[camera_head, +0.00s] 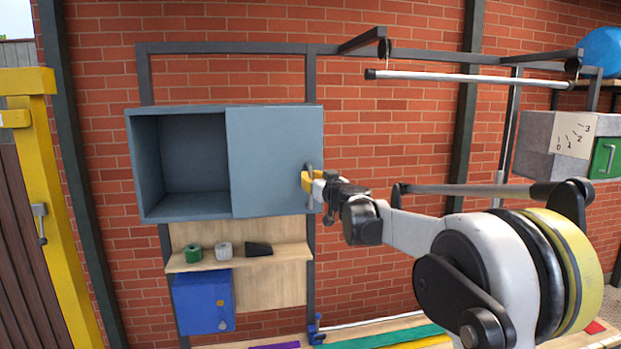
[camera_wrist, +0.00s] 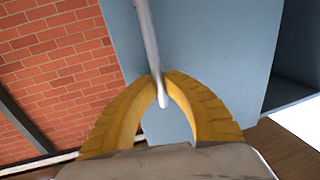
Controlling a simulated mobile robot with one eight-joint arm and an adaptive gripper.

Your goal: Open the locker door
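The blue-grey locker (camera_head: 180,210) hangs on a dark frame against the brick wall. Its left half is open and looks empty inside. A flat sliding door (camera_head: 268,150) covers its right half; the door panel also fills the middle of the wrist view (camera_wrist: 215,50). A grey metal bar handle (camera_head: 308,168) stands near the door's right edge. In the wrist view the handle (camera_wrist: 147,40) runs down between the yellow fingertips. My gripper (camera_head: 307,182) is at the handle; its fingertips (camera_wrist: 159,78) close in on both sides of the bar and appear to touch it.
Below the locker, a wooden shelf (camera_head: 290,253) holds a green roll, a pale roll and a black block. A blue box (camera_head: 203,302) hangs beneath it. A metal rail (camera_head: 470,78) hangs at upper right, and a grey box with a green door (camera_head: 607,158) stands far right.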

